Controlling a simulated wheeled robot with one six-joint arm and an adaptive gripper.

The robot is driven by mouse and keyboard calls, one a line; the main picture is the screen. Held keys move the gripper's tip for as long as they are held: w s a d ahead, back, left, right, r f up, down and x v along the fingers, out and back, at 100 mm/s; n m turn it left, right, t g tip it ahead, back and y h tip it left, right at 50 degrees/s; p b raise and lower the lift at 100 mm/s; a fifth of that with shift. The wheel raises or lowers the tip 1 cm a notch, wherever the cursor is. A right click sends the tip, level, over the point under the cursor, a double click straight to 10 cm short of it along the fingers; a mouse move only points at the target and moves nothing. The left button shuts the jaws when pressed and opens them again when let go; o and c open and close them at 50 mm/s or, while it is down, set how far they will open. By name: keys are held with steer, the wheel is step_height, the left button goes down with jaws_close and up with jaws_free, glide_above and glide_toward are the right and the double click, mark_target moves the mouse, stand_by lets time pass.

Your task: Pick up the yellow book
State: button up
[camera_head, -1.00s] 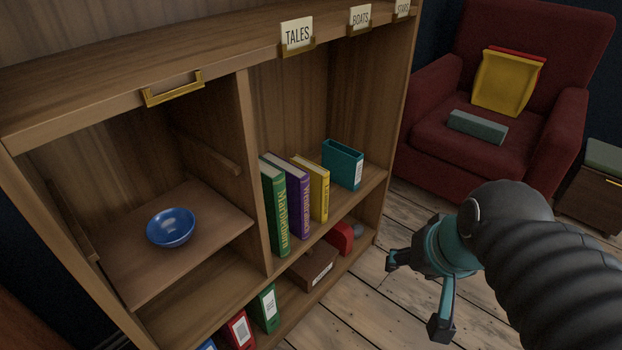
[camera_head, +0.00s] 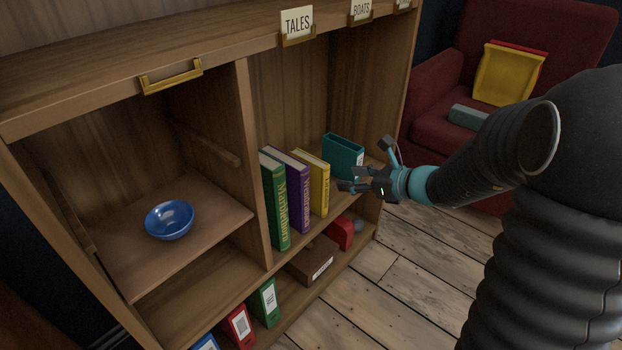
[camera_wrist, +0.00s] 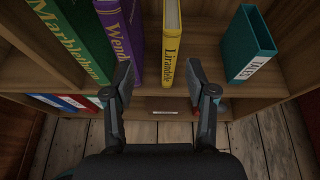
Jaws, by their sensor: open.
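The yellow book (camera_head: 317,184) stands upright on the middle shelf, at the right end of a row, beside the purple book (camera_head: 297,190). In the wrist view the yellow book (camera_wrist: 171,42) shows its spine, near the centre and beyond the fingertips. My gripper (camera_head: 366,167) is open and empty, in front of the shelf and to the right of the yellow book in the head view. In the wrist view the open fingers of my gripper (camera_wrist: 158,75) lie to the left and right of the yellow book's line, with no contact visible.
A green book (camera_head: 274,200) stands left of the purple one. A teal holder (camera_head: 343,151) stands to the right of the yellow book, with a gap between. A blue bowl (camera_head: 169,220) sits on the left shelf. A brown box (camera_head: 313,262) and red object lie below.

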mark_target(327, 174)
steer(key=shift+m, duration=0.4)
steer(key=x, duration=0.8)
steer(key=shift+w+f, duration=0.2)
steer(key=shift+w, duration=0.4)
steer(key=w+a, duration=0.3)
steer(key=shift+f, duration=0.3)
steer(key=shift+w+a+f, duration=0.25)
steer(key=shift+w+a, duration=0.15)
jaws_close()
